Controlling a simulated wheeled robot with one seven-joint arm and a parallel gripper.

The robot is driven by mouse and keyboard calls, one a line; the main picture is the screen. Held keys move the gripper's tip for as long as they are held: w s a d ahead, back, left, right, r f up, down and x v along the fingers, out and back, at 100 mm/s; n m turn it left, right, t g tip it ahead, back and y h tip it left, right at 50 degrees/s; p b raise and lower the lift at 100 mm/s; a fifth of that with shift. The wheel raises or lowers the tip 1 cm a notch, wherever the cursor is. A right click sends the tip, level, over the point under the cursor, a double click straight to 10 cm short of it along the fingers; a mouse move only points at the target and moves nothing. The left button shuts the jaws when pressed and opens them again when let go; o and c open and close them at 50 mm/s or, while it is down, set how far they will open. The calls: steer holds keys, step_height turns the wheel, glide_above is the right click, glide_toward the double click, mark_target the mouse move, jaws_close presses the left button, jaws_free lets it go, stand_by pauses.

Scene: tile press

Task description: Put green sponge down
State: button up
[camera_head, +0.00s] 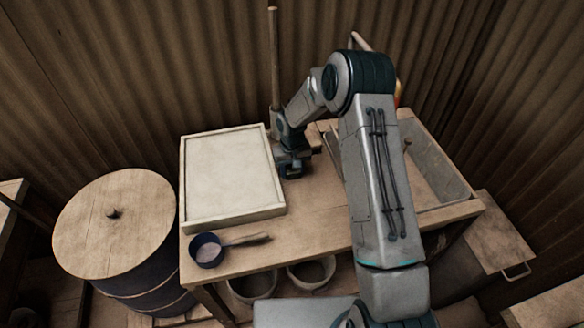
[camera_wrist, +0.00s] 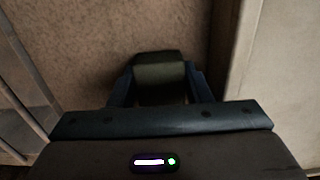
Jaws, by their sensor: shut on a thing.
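The green sponge (camera_wrist: 160,74) shows in the wrist view as a dark green block between the two fingers of my gripper (camera_wrist: 158,88). My gripper is shut on it, low over the wooden table top. I cannot tell whether the sponge touches the table. In the head view my gripper (camera_head: 290,172) is just right of the white framed tray, and the sponge is hidden there or too dark to tell apart.
A white framed tray (camera_head: 190,222) lies on the wooden table (camera_head: 325,220). A dark ladle (camera_head: 208,250) lies at the front left. A grey trough (camera_head: 440,165) is at the right. A lidded barrel (camera_head: 115,240) stands left. Bare table lies in front of my gripper.

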mark_target(292, 169)
steer(key=shift+s+f+b, duration=0.25)
steer(key=shift+f+b, duration=0.35)
steer(key=shift+b, duration=0.15)
steer(key=o, duration=0.9)
steer(key=shift+s, duration=0.1)
steer(key=shift+o, duration=0.6)
steer(key=shift+r+p, duration=0.55)
steer(key=shift+p, duration=0.25)
steer(key=s+d+r+b, duration=0.1)
steer(key=s+d+r, duration=0.1)
steer(key=r, duration=0.8)
steer(key=s+d+r+b, duration=0.1)
steer(key=s+r, duration=0.1)
steer(key=r, duration=0.8)
steer(key=s+d+r+t, duration=0.1)
steer(key=s+d+r, duration=0.2)
steer(key=s, duration=0.5)
steer(key=s+d+r+m+t, duration=0.1)
steer(key=s+d+r, duration=0.2)
steer(key=s, duration=0.6)
steer(key=s+d+r+m+t, duration=0.1)
steer(key=s+d+r, duration=0.2)
steer(key=s, duration=0.6)
steer(key=shift+r, duration=0.3)
